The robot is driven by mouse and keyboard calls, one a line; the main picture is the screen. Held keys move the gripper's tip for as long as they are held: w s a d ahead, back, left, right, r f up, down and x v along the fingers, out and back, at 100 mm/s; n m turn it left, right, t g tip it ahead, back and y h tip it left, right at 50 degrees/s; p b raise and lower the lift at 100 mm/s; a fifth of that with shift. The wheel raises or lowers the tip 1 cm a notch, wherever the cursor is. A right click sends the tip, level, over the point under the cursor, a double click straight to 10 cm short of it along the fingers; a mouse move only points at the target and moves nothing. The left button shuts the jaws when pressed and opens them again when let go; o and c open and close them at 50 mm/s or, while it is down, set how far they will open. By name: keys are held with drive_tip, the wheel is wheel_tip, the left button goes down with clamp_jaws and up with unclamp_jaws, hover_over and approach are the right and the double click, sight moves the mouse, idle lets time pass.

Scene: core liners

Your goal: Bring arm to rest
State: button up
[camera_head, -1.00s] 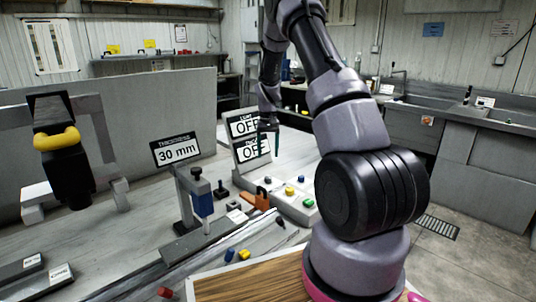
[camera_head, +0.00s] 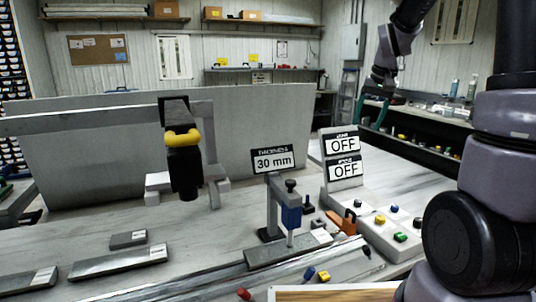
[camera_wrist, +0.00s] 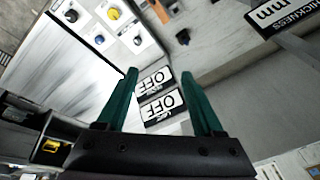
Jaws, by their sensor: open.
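My gripper (camera_wrist: 166,100) shows in the wrist view with two green fingers spread apart and nothing between them. The two OFF signs (camera_wrist: 158,95) appear beyond the fingers, apart from them. In the head view my gripper (camera_head: 372,112) hangs at the upper right, behind and to the right of the OFF sign panel (camera_head: 345,186). My arm fills the right edge of the head view, and part of it is cut off by the frame.
A control box with coloured buttons (camera_head: 393,232) stands below the signs. A clamp stand (camera_head: 273,212) with a 30 mm sign (camera_head: 273,160) is left of it. A black and yellow device (camera_head: 183,150) hangs at left. Grey bars (camera_head: 118,262) lie on the bench.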

drive_tip(key=s+a+r+t, duration=0.1)
drive_tip(key=s+r, duration=0.2)
drive_tip(key=s, duration=0.4)
drive_tip(key=s+a+r+t, duration=0.1)
drive_tip(key=s+a+r, duration=0.1)
drive_tip(key=s, duration=0.6)
drive_tip(key=s+a+r+t+y, duration=0.1)
drive_tip(key=s+r, duration=0.3)
drive_tip(key=s, duration=0.4)
drive_tip(key=shift+a+m+t, duration=0.3)
drive_tip(key=shift+a+t, duration=0.2)
drive_tip(key=shift+a, duration=0.1)
